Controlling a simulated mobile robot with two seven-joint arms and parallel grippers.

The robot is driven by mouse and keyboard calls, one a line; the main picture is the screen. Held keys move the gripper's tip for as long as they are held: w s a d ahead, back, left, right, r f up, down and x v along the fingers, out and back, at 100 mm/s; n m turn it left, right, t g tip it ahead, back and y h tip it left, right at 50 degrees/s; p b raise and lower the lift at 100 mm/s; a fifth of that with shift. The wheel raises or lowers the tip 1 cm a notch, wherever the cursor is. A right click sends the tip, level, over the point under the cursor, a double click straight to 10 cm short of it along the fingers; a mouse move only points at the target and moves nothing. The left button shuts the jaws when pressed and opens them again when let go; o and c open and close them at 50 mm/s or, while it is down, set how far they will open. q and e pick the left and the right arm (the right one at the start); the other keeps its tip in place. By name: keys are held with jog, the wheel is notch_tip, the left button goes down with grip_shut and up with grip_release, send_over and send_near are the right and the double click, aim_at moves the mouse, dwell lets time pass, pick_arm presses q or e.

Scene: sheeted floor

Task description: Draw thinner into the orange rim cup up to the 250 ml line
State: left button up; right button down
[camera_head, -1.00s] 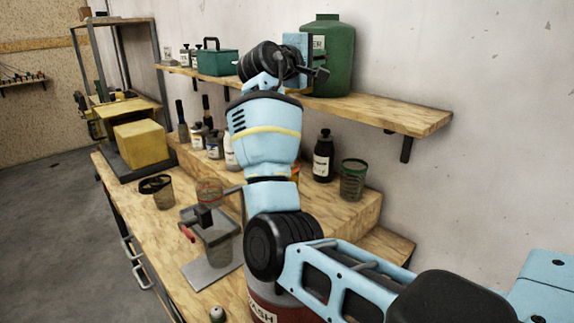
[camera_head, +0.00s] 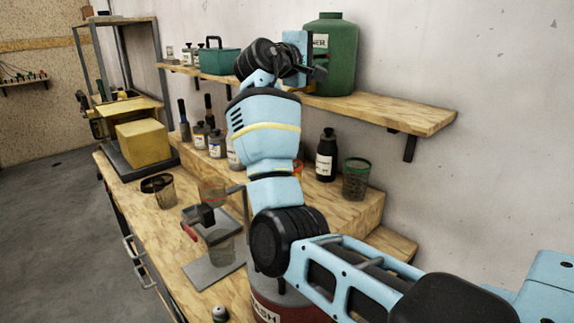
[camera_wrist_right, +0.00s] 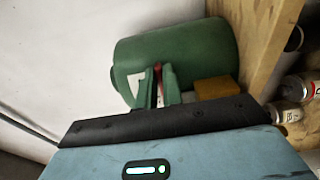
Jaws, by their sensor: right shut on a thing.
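The green thinner tank (camera_head: 331,45) stands on the upper shelf, its label partly covered by my right arm. My right gripper (camera_head: 318,72) is at the tank's front; in the right wrist view its fingers (camera_wrist_right: 158,88) are shut on a small red part (camera_wrist_right: 158,78), seemingly the tank's tap, in front of the tank's body (camera_wrist_right: 185,55). A sliver of orange (camera_head: 298,170) shows behind my right arm on the lower step, seemingly the orange rim cup; the rest of it and any liquid level are hidden. My left gripper is out of view.
A green-rimmed cup (camera_head: 356,178) and a dark bottle (camera_head: 326,156) stand on the step. A dark-rimmed cup (camera_head: 160,190) and a metal stand (camera_head: 213,268) are on the bench. A red wash can (camera_head: 290,303) is below my arm. A teal box (camera_head: 213,60) sits on the shelf.

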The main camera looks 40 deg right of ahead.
dwell(0.3)
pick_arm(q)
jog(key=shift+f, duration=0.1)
pick_arm(e)
jog(key=shift+w+m+g, duration=0.1)
jog(key=shift+m+g, duration=0.2)
jog(key=shift+g, duration=0.1)
jog(key=c, duration=1.5)
grip_release()
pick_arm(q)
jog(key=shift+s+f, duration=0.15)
pick_arm(e)
jog(key=shift+o, duration=0.2)
